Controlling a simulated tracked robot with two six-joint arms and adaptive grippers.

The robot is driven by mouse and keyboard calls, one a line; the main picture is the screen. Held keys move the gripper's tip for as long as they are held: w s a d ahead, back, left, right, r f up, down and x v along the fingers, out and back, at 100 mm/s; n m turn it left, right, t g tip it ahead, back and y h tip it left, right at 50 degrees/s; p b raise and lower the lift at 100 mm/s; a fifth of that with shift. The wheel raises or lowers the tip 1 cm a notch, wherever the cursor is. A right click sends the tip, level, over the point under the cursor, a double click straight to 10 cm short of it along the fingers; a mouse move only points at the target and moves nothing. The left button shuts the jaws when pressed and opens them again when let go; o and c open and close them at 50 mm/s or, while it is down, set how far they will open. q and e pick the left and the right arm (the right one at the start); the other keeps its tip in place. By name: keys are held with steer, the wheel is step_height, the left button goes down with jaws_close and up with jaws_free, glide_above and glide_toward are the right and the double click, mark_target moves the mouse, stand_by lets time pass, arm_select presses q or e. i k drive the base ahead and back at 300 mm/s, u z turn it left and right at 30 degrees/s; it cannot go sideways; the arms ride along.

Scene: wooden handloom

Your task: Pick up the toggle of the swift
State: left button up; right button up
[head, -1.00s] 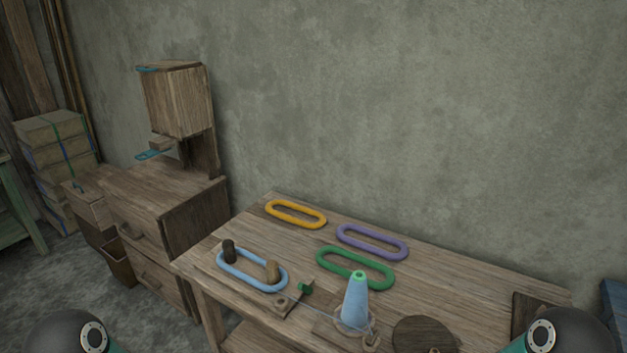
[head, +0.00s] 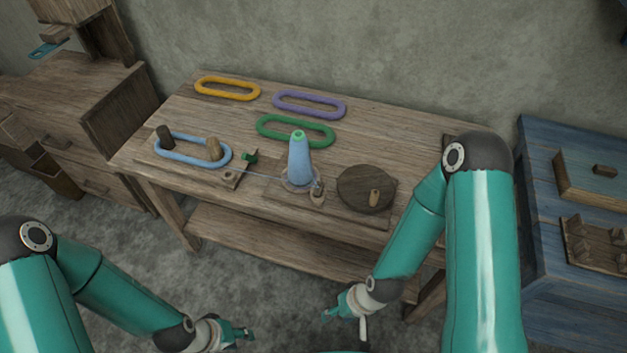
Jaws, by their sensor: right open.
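The swift (head: 146,161) is at the left of the wooden table, with a light blue skein (head: 184,163) around a dark peg (head: 166,138) and a lighter brown peg (head: 214,149). A small green piece (head: 249,157), which looks like the toggle, stands just right of the skein. My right gripper (head: 345,319) is open and empty, low in front of the table and well apart from the green piece. My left gripper (head: 243,335) is at the bottom edge, also away from the table; its finger gap is too small to read.
A blue yarn cone (head: 299,163) stands mid-table, with a thread running left from it. A round wooden disc (head: 364,190) with a small handle is to its right. Yellow (head: 227,80), purple (head: 309,93) and green (head: 294,118) rings lie behind. A blue chest (head: 535,200) stands right.

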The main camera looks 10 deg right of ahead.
mark_target(316, 193)
steer(key=z, duration=1.4)
steer(key=i, duration=0.15)
steer(key=u, duration=3.05)
steer(key=k, duration=1.05)
steer(key=z, duration=1.1)
steer(key=i, duration=0.9)
steer(key=u, duration=0.65)
